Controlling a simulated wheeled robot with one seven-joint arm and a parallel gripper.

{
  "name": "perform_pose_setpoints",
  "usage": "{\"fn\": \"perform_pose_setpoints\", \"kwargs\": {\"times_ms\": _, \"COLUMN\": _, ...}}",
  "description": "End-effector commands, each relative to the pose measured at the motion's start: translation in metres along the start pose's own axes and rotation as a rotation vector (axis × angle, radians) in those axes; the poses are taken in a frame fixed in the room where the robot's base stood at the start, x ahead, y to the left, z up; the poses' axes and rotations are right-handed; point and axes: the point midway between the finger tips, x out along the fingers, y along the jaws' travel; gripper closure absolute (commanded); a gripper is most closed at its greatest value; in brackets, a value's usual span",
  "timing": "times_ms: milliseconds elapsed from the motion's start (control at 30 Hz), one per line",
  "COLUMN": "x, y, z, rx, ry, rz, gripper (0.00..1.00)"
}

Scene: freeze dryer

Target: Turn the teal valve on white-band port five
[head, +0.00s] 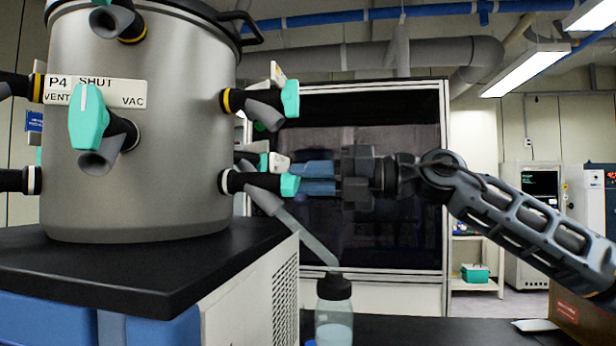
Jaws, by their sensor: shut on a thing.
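A grey steel drum (150,190) of the freeze dryer carries ports with yellow or white bands and teal valves. On its lower right side is a port with a white band (225,182); its number is not readable here. That port's teal valve (289,186) is at its outer end. My gripper (303,178) reaches in from the right, its blue fingers shut on this teal valve and partly hiding it. A label reading P4, SHUT, VENT and VAC (115,92) is above the front port, whose teal valve (88,118) points upward.
A yellow-band port with a teal valve (290,98) is just above my gripper. A pale tube (308,238) slants from the white-band port towards a black-capped bottle (334,310) below. A black ledge (150,270) is under the drum.

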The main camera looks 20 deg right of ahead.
Motion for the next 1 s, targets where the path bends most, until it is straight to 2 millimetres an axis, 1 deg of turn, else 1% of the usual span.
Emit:
{"fn": "perform_pose_setpoints", "kwargs": {"times_ms": 33, "x": -0.001, "y": 0.0004, "z": 0.0024, "rx": 0.005, "ry": -0.006, "rz": 0.0, "gripper": 1.0}}
{"fn": "perform_pose_setpoints", "kwargs": {"times_ms": 467, "x": -0.001, "y": 0.0, "z": 0.0025, "rx": 0.015, "ry": -0.007, "rz": 0.001, "gripper": 1.0}}
{"fn": "perform_pose_setpoints", "kwargs": {"times_ms": 500, "x": -0.001, "y": 0.0, "z": 0.0025, "rx": 0.015, "ry": -0.007, "rz": 0.001, "gripper": 0.76}}
{"fn": "perform_pose_setpoints", "kwargs": {"times_ms": 700, "x": -0.0006, "y": -0.0001, "z": 0.0014, "rx": 0.014, "ry": -0.004, "rz": 0.001, "gripper": 0.57}}
{"fn": "perform_pose_setpoints", "kwargs": {"times_ms": 733, "x": -0.0005, "y": -0.0001, "z": 0.0013, "rx": 0.014, "ry": -0.004, "rz": 0.001, "gripper": 0.54}}
{"fn": "perform_pose_setpoints", "kwargs": {"times_ms": 767, "x": -0.0005, "y": -0.0001, "z": 0.0012, "rx": 0.014, "ry": -0.003, "rz": 0.001, "gripper": 0.53}}
{"fn": "perform_pose_setpoints", "kwargs": {"times_ms": 1000, "x": -0.0019, "y": -0.0006, "z": 0.0007, "rx": 0.013, "ry": -0.003, "rz": 0.0, "gripper": 0.53}}
